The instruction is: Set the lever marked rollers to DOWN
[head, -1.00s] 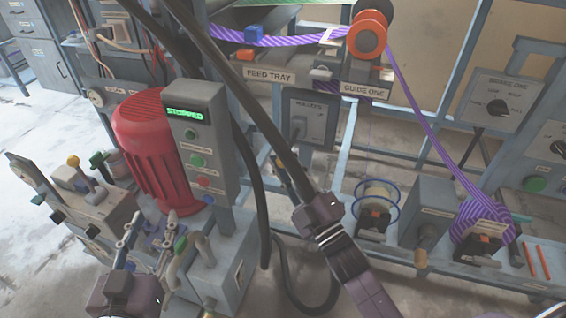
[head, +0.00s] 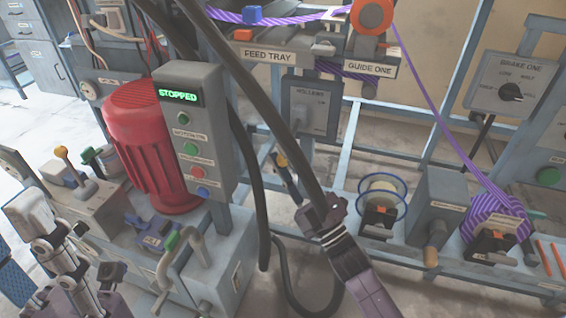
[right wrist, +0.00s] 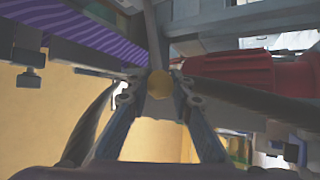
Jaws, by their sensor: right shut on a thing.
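The rollers panel (head: 322,103) is a grey plate on the frame below the feed tray sign, in the middle of the head view. Its small position markings are too small to read. A lever knob (head: 281,159), yellow, shows at the tip of my right gripper (head: 284,174), just below and left of the panel. In the right wrist view the yellow knob (right wrist: 158,84) sits between the two fingers, with a grey rod running up from it. My right gripper is shut on it. My left gripper (head: 78,250) is at the lower left; its jaws cannot be made out clearly.
A red motor (head: 150,150) and a control box (head: 190,135) reading STOPPED stand left of the panel. A thick black cable (head: 245,95) crosses in front of the panel's left side.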

